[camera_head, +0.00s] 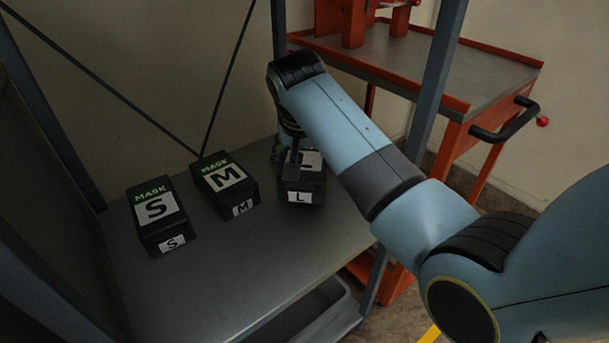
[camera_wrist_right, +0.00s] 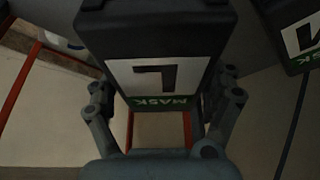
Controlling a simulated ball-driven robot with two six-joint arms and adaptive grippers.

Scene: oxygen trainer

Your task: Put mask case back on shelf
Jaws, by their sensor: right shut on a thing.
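The black L mask case (camera_head: 302,185), with a white label and a green strip, is at the right end of the grey shelf (camera_head: 250,270), beside the M case. My right gripper (camera_head: 291,150) reaches down over its back part and is shut on it. In the right wrist view the L case (camera_wrist_right: 155,40) sits between the two fingers (camera_wrist_right: 160,105). I cannot tell whether its underside touches the shelf. The M mask case (camera_head: 226,185) and the S mask case (camera_head: 157,215) stand to its left on the shelf. My left gripper is not in view.
Shelf posts (camera_head: 437,75) rise at the right and at the left. An orange cart (camera_head: 420,65) with a grey top and black handle stands behind at right. A grey bin (camera_head: 310,315) is below the shelf. The front of the shelf is clear.

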